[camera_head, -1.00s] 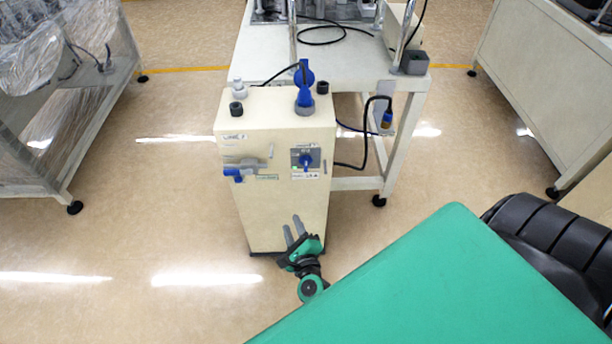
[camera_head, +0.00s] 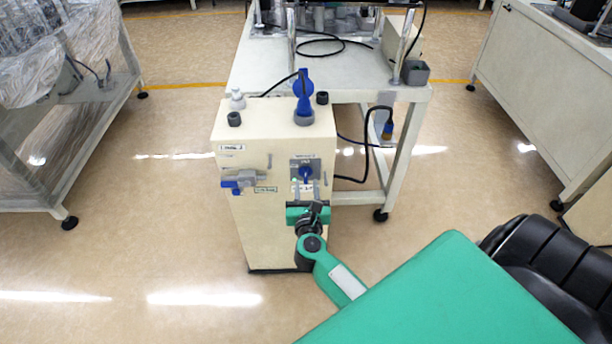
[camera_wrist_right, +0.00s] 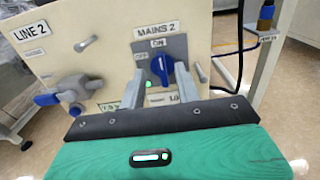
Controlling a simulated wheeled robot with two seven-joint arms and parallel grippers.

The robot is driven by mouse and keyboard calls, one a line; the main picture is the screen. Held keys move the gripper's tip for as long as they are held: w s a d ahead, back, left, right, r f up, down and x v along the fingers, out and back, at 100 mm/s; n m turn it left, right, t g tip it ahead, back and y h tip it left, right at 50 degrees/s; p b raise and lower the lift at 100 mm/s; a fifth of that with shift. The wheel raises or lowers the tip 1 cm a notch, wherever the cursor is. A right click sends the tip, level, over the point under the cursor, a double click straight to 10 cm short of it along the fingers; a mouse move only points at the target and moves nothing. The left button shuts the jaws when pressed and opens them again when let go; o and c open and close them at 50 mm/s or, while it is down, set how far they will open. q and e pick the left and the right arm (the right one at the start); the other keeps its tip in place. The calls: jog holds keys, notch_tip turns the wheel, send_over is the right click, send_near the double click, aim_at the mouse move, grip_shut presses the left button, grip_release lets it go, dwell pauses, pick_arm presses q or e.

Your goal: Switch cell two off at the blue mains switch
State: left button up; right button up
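The blue mains switch (camera_head: 305,174) is on the front of the cream cabinet (camera_head: 262,222), at its upper right. In the right wrist view the blue switch knob (camera_wrist_right: 161,68) sits under a MAINS 2 label, with ON above it and OFF to its left. The knob stands roughly upright, its white mark toward ON. A green lamp glows just below it. My right gripper (camera_head: 307,190) is open in front of the cabinet, just below the switch. In the wrist view its fingers (camera_wrist_right: 167,80) are apart, one to each side of the knob. My left gripper is out of view.
A white table (camera_head: 350,84) with cables is behind. Open floor lies left of the cabinet.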

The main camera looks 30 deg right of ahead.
aim_at(306, 173)
jog(key=shift+x, duration=2.2)
grip_shut()
